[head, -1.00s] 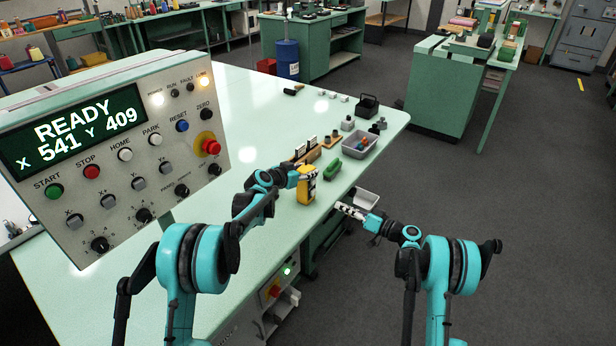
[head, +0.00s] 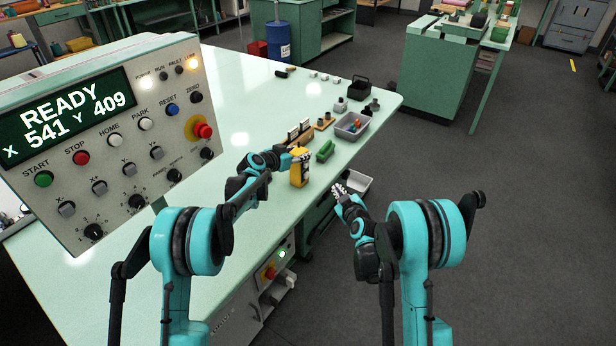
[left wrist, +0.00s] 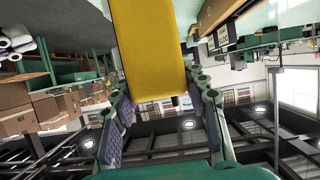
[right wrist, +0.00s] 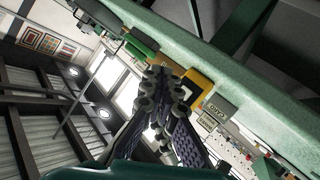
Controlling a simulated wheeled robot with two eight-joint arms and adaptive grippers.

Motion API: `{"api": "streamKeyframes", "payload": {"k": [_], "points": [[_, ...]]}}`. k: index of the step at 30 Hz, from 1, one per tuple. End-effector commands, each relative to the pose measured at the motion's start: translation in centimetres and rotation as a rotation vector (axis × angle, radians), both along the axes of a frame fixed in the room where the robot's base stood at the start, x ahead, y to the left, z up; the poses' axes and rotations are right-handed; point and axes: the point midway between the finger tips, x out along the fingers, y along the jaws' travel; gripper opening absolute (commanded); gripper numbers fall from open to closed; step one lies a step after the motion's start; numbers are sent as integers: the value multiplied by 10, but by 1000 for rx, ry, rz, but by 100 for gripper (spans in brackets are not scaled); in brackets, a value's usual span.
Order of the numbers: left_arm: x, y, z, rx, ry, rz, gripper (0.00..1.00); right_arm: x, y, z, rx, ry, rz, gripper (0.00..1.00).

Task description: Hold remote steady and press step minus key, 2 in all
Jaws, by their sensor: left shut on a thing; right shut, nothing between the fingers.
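The yellow remote (head: 299,173) stands roughly upright near the table's right-hand edge in the head view. My left gripper (head: 295,158) is shut on it from the left; in the left wrist view the yellow body (left wrist: 149,45) lies between the fingers (left wrist: 155,100). My right gripper (head: 341,190) is shut and empty, to the right of the remote and apart from it, beyond the table edge. In the right wrist view its closed fingers (right wrist: 162,85) have a yellow part, probably the remote (right wrist: 198,88), behind them. The step minus key cannot be made out.
The control panel (head: 120,130) at the left reads READY, X 541 Y 409. A green block (head: 325,150), a wooden holder (head: 300,136) and a grey bin (head: 352,125) stand behind the remote.

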Motion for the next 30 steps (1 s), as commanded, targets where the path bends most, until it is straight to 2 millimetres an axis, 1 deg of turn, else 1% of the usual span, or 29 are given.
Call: {"api": "streamKeyframes", "payload": {"k": [5, 8, 11, 21, 24, 30], "points": [[0, 0, 0, 0, 0, 0, 4, 1, 1, 0, 2, 1, 0, 0], [0, 0, 0, 0, 0, 0, 4, 5, 6, 0, 2, 1, 1, 0], [0, 0, 0, 0, 0, 0, 4, 11, 15, -1, 1, 3, 2, 0], [0, 0, 0, 0, 0, 0, 4, 39, 53, -1, 2, 2, 2, 0], [0, 0, 0, 0, 0, 0, 4, 45, 61, -1, 2, 2, 2, 0], [0, 0, 0, 0, 0, 0, 4, 51, 70, -1, 3, 2, 0, 0]]}}
